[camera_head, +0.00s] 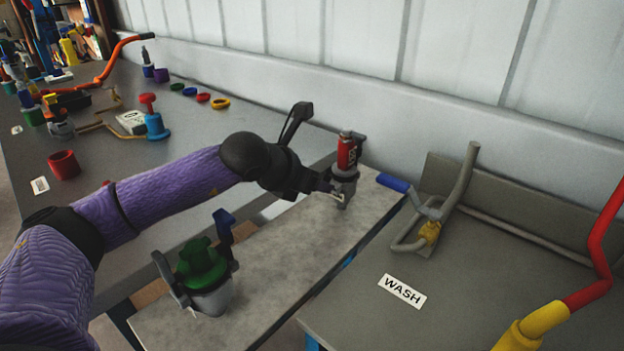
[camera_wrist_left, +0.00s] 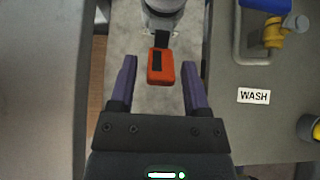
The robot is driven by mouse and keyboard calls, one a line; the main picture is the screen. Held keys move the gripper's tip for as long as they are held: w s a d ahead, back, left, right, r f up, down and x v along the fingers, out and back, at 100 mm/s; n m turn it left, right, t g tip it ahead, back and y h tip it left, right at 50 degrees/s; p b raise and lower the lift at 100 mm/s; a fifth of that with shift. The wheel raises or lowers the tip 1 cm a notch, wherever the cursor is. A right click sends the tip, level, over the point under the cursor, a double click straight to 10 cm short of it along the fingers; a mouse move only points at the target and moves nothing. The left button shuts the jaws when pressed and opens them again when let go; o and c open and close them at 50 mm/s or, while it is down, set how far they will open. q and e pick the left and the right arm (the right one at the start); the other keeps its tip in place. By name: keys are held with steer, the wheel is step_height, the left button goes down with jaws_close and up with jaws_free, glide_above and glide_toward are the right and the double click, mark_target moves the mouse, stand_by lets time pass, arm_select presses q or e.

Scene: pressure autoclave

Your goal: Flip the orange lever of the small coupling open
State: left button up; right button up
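The small coupling (camera_head: 343,187) is a grey fitting holding a red cylinder (camera_head: 347,152), upright on the narrow bench. In the left wrist view the coupling (camera_wrist_left: 164,18) is at the top, partly cut off. Its orange lever (camera_wrist_left: 166,76), with a black strip, points towards my gripper; in the head view I cannot make it out. My left gripper (camera_wrist_left: 159,62) is open, its purple fingers on either side of the lever with visible gaps. In the head view my left gripper (camera_head: 322,187) reaches the coupling from the left. My right gripper is not in view.
A larger green-topped coupling (camera_head: 203,265) with a blue lever stands nearer on the narrow bench (camera_head: 285,255). The wash bench (camera_head: 375,325) on the right carries bent pipes (camera_head: 455,195) with a blue handle. A red and yellow hose-like part (camera_head: 580,295) is at far right.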

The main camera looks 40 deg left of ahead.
arm_select(q)
steer(key=shift+o, duration=0.2)
steer(key=shift+r, duration=0.15)
steer(key=p+v, duration=0.1)
steer(key=v, duration=0.8)
steer(key=shift+s+r, duration=0.2)
steer(key=shift+s, duration=0.1)
steer(key=shift+r+p, duration=0.1)
steer(key=shift+p, duration=0.2)
